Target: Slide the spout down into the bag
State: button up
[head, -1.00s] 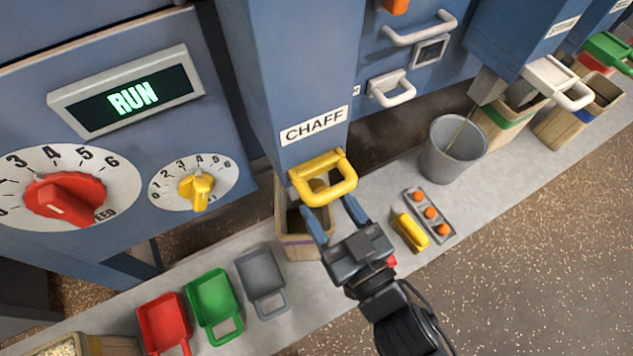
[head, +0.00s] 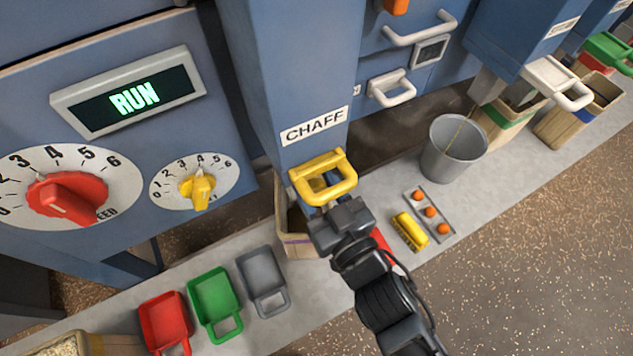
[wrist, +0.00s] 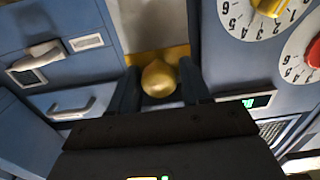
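The spout under the CHAFF chute shows as a yellow collar with a looped handle (head: 325,178) in the head view. The wooden-looking bag (head: 292,238) stands below it, partly hidden by my gripper. My gripper (head: 328,205) is right at the handle's front, and its fingers are hidden in the head view. In the wrist view, the rounded yellow handle (wrist: 159,78) lies between my two dark fingers (wrist: 160,88), very close to both. I cannot tell whether they press on it.
Red (head: 165,320), green (head: 214,297) and grey (head: 262,272) scoops lie at the lower left. A grey bucket (head: 452,150), a yellow item (head: 410,231) and a tray of orange knobs (head: 430,213) are to the right. The dial panel (head: 70,205) is left.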

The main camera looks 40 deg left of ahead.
grip_shut()
dwell(0.3)
notch_tip(320, 180, down, 10)
jog(key=b, duration=0.7)
grip_release()
jog(key=shift+f, duration=0.1)
jog(key=o, duration=0.3)
